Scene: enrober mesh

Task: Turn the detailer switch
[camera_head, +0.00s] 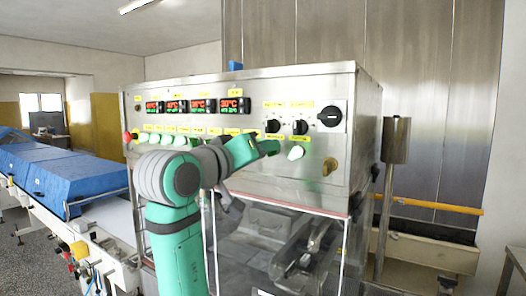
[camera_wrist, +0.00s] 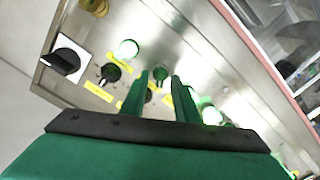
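The control panel (camera_head: 258,170) carries several switches with yellow labels too small to read, so I cannot tell by name which one is the detailer switch. Two small black knobs sit side by side, a left one (camera_head: 273,126) and a right one (camera_head: 300,127). My gripper (camera_head: 272,147) is at the panel just below the left knob in the head view. The other small knob (camera_wrist: 110,73) is to the left.
A large black rotary switch (camera_head: 330,116) on a white plate is at the panel's right. A lit green button (camera_head: 296,152) lies close to my gripper. Red displays (camera_head: 234,105) line the top. A clear-fronted housing (camera_head: 282,245) is below. A blue-covered conveyor (camera_head: 65,180) stands left.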

